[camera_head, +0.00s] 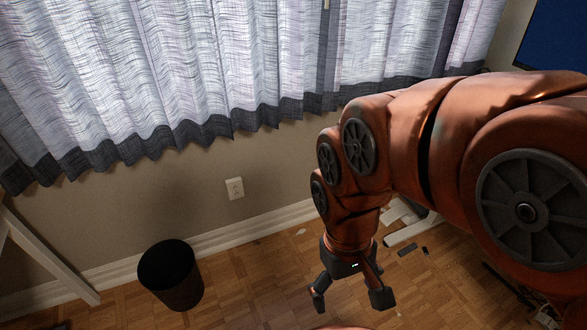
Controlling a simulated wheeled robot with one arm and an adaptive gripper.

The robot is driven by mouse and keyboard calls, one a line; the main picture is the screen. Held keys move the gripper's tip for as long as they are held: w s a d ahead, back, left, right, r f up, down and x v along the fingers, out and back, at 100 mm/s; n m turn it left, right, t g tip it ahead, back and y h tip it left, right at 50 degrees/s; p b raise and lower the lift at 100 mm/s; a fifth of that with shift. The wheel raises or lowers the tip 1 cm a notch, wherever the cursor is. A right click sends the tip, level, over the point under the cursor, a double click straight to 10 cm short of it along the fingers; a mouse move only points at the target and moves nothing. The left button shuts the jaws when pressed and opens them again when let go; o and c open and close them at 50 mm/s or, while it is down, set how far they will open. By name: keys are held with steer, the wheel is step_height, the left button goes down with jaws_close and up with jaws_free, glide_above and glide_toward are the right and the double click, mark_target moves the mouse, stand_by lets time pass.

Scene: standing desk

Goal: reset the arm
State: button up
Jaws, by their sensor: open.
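My copper-coloured arm reaches in from the right side of the head view and bends downward. My gripper (350,297) hangs at the lower middle of the picture, pointing down over the wooden floor. Its two dark fingertips are spread apart. Nothing shows between them but floor.
A black bin (171,277) stands on the wooden floor (245,280) at the lower left. A white slanted leg (48,257) is at the left edge. Curtains (220,60) hang along the wall. Small dark items (407,249) lie on the floor behind the arm. A dark blue screen (555,38) is at top right.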

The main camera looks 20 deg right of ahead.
steer(key=s+p+v, duration=0.2)
steer(key=p+v, duration=1)
steer(key=shift+r+t, duration=0.3)
steer(key=shift+r, duration=0.2)
steer(key=shift+c, duration=0.2)
